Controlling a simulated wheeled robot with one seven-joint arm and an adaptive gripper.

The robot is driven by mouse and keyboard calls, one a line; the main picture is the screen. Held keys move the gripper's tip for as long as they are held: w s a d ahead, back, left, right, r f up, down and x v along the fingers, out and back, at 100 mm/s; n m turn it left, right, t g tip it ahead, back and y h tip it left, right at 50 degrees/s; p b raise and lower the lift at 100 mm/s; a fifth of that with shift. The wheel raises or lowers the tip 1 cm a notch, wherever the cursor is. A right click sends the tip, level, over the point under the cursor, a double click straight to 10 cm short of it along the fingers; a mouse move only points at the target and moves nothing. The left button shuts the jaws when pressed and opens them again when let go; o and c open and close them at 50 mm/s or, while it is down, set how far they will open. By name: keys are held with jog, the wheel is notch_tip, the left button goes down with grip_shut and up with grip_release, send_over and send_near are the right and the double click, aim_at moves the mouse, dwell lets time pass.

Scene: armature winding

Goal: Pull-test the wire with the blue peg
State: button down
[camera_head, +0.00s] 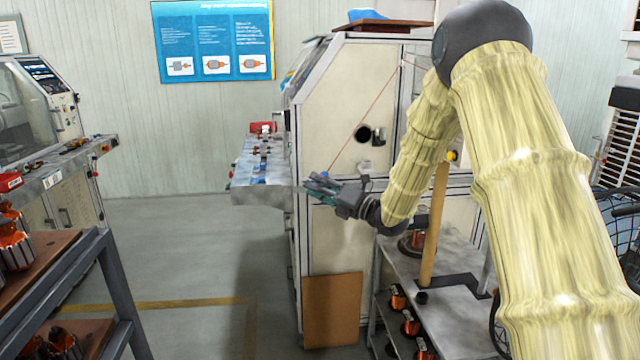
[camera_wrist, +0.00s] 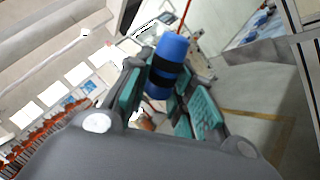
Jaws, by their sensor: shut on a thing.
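In the head view only a small bit of the blue peg (camera_head: 324,174) shows at the fingertips. The thin copper-red wire (camera_head: 368,117) runs in a straight line from the peg up and right to the top of the machine. It also shows above the peg in the wrist view (camera_wrist: 185,14).
The winding machine (camera_head: 330,90) stands close behind my gripper, with its work shelf (camera_head: 262,185) to the left. A metal cart (camera_head: 455,315) with a wooden post (camera_head: 433,225) and copper-wound parts stands below right. A rack (camera_head: 110,280) is at left. Floor between is clear.

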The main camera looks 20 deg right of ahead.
jog(key=s+a+f+b, duration=0.3)
jog(key=a+f, duration=0.3)
jog(key=a, duration=0.2)
jog(key=s+a+f+b, duration=0.4)
jog(key=s+a+f, duration=0.1)
jog(key=a, duration=0.3)
jog(key=shift+f, duration=0.5)
dwell(2.7)
jog(key=shift+w+d, duration=0.1)
dwell(0.7)
jog(key=w+d+r, duration=0.3)
jog(key=d+r, duration=0.2)
jog(key=d, duration=0.2)
jog(key=shift+w+d+r, duration=0.15)
jog(key=shift+w+r, duration=0.15)
dwell(0.8)
dwell(0.6)
